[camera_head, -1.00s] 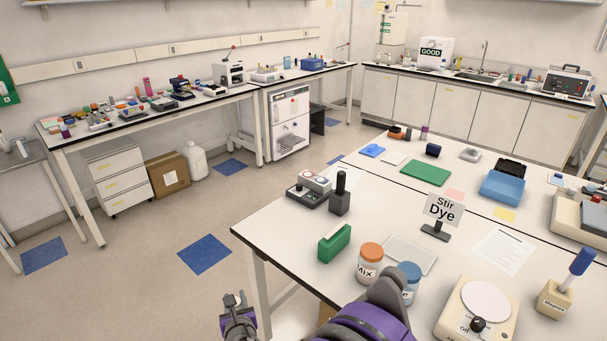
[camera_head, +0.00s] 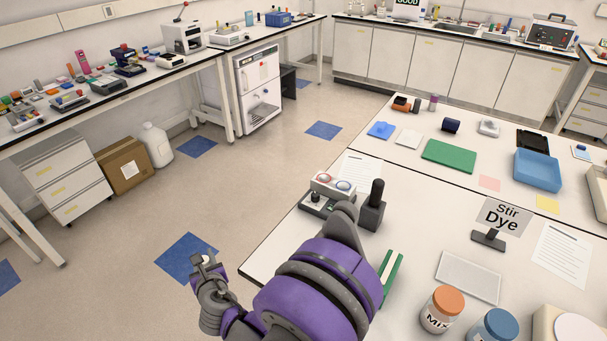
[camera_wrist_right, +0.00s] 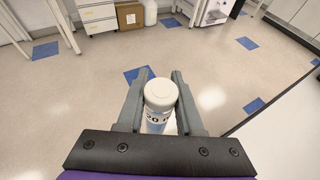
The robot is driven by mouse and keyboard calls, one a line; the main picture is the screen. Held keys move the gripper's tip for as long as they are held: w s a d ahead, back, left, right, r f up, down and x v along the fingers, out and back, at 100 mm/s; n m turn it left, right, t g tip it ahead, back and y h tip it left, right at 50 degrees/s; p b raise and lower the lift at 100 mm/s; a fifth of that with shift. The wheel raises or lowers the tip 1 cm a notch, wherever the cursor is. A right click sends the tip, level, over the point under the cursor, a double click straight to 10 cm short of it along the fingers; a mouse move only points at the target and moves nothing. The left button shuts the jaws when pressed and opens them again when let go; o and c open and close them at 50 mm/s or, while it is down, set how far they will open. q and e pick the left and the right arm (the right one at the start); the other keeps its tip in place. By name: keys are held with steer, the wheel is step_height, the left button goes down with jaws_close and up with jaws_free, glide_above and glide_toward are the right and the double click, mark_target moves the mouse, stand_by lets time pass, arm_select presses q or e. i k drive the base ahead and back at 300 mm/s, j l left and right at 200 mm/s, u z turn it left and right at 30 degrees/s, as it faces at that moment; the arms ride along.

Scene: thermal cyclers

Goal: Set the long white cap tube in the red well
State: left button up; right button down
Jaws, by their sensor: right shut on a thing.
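The long white cap tube (camera_wrist_right: 160,95) stands between the two fingers of my right gripper (camera_wrist_right: 159,88) in the right wrist view, white cap toward the camera, with dark lettering on its label. The gripper is shut on it, over the floor. In the head view my right gripper (camera_head: 205,263) is left of the table edge, with a small white spot of the tube between its fingers. The red well (camera_head: 322,179) is the red-ringed opening on a small grey block device at the table's left edge, beside a blue-ringed one (camera_head: 344,186). My left gripper is not in view.
A black-handled block (camera_head: 372,207) stands right of the well device. A green rack (camera_head: 390,277) is partly hidden by my arm. Open floor lies left of the table.

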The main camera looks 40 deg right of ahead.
mark_target(324, 188)
steer(key=i+z, duration=0.6)
steer(key=z, duration=0.25)
steer(key=j, duration=0.05)
